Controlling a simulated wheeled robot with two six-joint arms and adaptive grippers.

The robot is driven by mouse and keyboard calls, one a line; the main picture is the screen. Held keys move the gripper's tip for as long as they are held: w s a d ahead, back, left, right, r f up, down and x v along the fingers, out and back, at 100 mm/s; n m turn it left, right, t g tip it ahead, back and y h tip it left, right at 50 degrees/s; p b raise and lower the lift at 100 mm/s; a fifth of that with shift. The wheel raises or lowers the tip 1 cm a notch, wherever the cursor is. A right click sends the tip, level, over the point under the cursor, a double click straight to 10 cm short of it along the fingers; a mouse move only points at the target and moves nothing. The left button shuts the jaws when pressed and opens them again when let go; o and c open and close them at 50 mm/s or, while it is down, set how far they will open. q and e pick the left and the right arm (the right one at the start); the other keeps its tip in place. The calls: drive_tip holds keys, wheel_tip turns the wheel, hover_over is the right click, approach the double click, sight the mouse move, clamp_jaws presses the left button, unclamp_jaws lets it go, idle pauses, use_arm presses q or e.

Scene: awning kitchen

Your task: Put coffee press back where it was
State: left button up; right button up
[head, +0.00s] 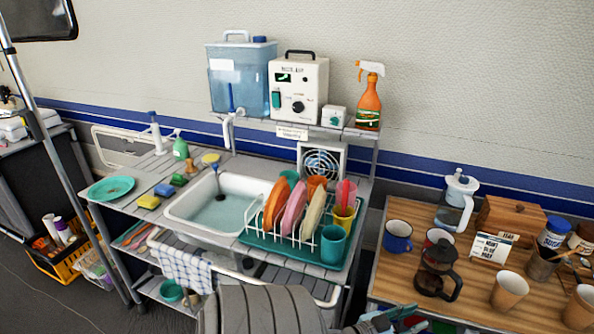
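The coffee press (436,275), dark with a black handle on its right, stands upright on the wooden table (390,275) at the right of the head view. My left gripper (400,320) shows only in part at the bottom edge, in front of and below the press. It is apart from the press in the picture. The frame edge cuts it off, so its opening is unclear. My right gripper is not in view.
A blue mug (397,237) and a red-and-white mug (437,237) stand close behind the press. A glass jug (456,205), wooden box (510,216), sign (491,248) and paper cup (508,290) are nearby. A sink and dish rack (298,240) lie left.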

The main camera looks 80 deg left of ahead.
use_arm(q)
drive_tip(key=s+d+f+g, duration=0.1)
drive_tip(key=s+f+g, duration=0.3)
drive_tip(key=f, duration=0.5)
drive_tip(key=s+d+f+g, duration=0.2)
drive_tip(key=s+f, duration=0.4)
drive_tip(key=f, duration=0.2)
drive_tip(key=s+d+f+g, duration=0.3)
drive_tip(key=s+f, duration=0.2)
drive_tip(key=s, duration=0.3)
drive_tip(key=s+d+f+m+g, duration=0.1)
drive_tip(key=s+d+f+g, duration=0.2)
drive_tip(key=s, duration=0.6)
drive_tip(key=s+d+f+m+g+h, duration=0.1)
drive_tip(key=s+d+f+g, duration=0.2)
drive_tip(key=s+f, duration=0.4)
drive_tip(key=shift+s+d, duration=0.35)
drive_tip(key=shift+s, duration=0.6)
